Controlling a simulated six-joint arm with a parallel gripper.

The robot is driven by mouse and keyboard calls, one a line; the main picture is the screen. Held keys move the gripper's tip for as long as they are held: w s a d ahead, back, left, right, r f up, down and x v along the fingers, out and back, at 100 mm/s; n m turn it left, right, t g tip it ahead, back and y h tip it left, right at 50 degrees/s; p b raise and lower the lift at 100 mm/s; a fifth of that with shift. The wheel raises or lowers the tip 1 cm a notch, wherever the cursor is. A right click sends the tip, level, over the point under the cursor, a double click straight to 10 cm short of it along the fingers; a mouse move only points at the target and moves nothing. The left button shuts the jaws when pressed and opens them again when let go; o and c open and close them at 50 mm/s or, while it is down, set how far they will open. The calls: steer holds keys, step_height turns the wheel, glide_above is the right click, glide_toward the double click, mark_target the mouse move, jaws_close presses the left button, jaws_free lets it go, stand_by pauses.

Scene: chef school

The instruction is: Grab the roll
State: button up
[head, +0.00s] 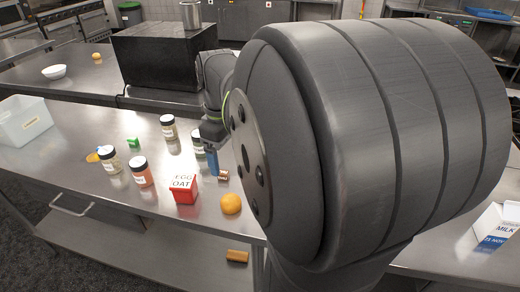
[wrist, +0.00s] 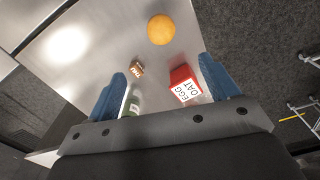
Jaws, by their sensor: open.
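A round orange-yellow thing, possibly the roll or an orange, lies on the steel table near its front edge (head: 231,203); it also shows at the top of the wrist view (wrist: 160,29). A small brown block (head: 223,175) sits close to my gripper (head: 212,162) and shows near the left finger in the wrist view (wrist: 136,69). I cannot tell for sure which thing is the roll. My gripper (wrist: 162,85) is open and points down at the table, its blue fingers wide apart. The round thing lies beyond the fingertips, untouched.
A red egg-and-oat box (head: 184,189) stands left of the round thing. Several jars (head: 141,171) stand further left, with a white bin (head: 22,120) at the far left. A brown piece (head: 237,256) lies on the lower shelf. A black box (head: 165,55) stands behind.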

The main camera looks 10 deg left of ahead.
mark_target(230, 198)
step_height(230, 198, down, 17)
steer(key=shift+a, duration=0.1)
steer(key=c, duration=1.1)
